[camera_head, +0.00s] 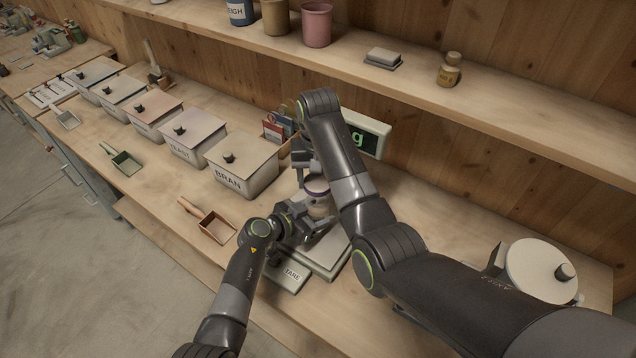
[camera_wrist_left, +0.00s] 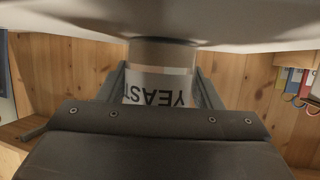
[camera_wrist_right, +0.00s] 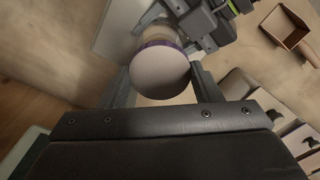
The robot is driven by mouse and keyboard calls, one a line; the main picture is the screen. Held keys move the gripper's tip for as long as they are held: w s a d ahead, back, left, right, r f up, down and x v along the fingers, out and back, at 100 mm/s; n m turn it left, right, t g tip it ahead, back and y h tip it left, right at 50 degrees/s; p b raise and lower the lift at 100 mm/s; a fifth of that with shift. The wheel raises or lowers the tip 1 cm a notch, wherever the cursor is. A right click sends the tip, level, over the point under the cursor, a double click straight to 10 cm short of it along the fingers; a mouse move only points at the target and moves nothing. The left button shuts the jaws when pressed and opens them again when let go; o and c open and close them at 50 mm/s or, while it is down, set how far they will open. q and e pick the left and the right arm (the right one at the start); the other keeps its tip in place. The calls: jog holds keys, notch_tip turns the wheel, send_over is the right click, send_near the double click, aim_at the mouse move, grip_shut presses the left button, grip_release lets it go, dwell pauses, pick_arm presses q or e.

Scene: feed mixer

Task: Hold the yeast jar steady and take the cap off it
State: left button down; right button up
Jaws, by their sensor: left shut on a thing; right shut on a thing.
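The yeast jar (camera_head: 319,209) stands at the scale, labelled YEAST in the left wrist view (camera_wrist_left: 160,88), where it appears upside down. My left gripper (camera_head: 314,223) is shut on the jar's body, one finger on each side. The cap (camera_head: 316,187) is a pale disc with a purple rim, seen face-on in the right wrist view (camera_wrist_right: 160,72). My right gripper (camera_wrist_right: 162,88) is shut on the cap from above. The cap sits at the jar's mouth; I cannot tell whether a gap separates them. My right arm partly hides the jar in the head view.
The scale (camera_head: 325,255) is under the jar, with its green display (camera_head: 369,138) behind. The BRAN bin (camera_head: 243,166) and other lidded bins line the left. A copper scoop (camera_head: 214,226) lies in front. A round pale lid (camera_head: 541,270) is at right. The shelf (camera_head: 420,90) runs above.

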pick_arm(q)
jog(key=shift+c, duration=1.8)
grip_release()
jog(key=shift+a, duration=0.1)
